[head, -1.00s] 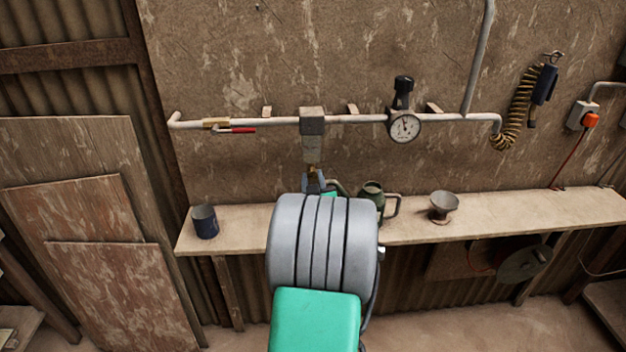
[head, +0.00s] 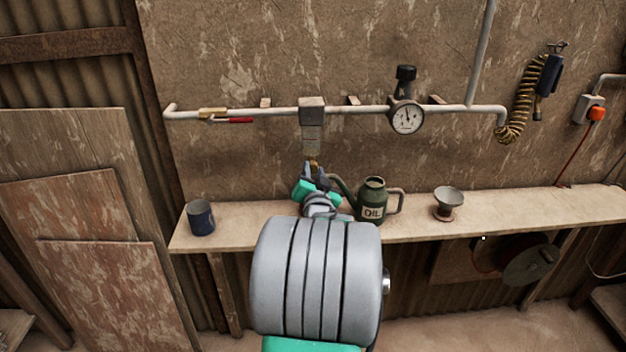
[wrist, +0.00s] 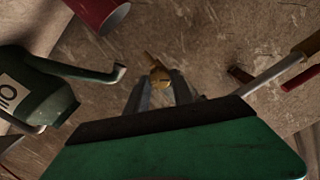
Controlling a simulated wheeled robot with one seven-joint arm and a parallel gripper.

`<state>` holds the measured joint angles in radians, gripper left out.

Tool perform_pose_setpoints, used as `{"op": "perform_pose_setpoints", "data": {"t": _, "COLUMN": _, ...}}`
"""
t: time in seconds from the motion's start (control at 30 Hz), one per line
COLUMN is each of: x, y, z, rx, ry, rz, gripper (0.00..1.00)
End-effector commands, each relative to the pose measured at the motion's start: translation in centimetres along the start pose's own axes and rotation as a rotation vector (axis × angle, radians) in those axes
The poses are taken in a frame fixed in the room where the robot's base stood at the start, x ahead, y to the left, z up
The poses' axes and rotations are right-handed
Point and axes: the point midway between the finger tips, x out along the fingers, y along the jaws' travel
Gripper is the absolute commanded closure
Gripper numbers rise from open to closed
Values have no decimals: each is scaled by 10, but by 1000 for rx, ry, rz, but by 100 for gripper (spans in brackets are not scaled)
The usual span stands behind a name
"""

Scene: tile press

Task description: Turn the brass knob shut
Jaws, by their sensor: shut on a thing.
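The brass knob (head: 313,163) hangs below the square grey block (head: 312,112) on the wall pipe. It also shows in the wrist view (wrist: 160,77), between my finger tips. My gripper (head: 314,177) is at the knob from below, shut on it. In the wrist view my gripper (wrist: 162,90) has one finger on each side of the knob. The fingers hide part of the knob, and I cannot tell how far it is turned.
A green oil can (head: 372,200) stands on the shelf (head: 275,215) close right of my gripper, its spout reaching toward it. A blue mug (head: 201,218) is left, a funnel (head: 448,203) right. A pressure gauge (head: 407,118) and a red-handled valve (head: 232,120) sit on the pipe.

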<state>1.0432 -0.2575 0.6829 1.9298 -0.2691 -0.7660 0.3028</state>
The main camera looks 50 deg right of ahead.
Motion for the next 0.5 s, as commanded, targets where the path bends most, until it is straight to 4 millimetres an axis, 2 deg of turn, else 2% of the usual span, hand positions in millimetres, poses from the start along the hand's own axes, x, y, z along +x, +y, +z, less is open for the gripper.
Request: {"op": "perform_pose_setpoints", "data": {"t": 0.5, "x": 0, "y": 2, "z": 3, "rx": 484, "ry": 1, "rz": -1, "gripper": 100}}
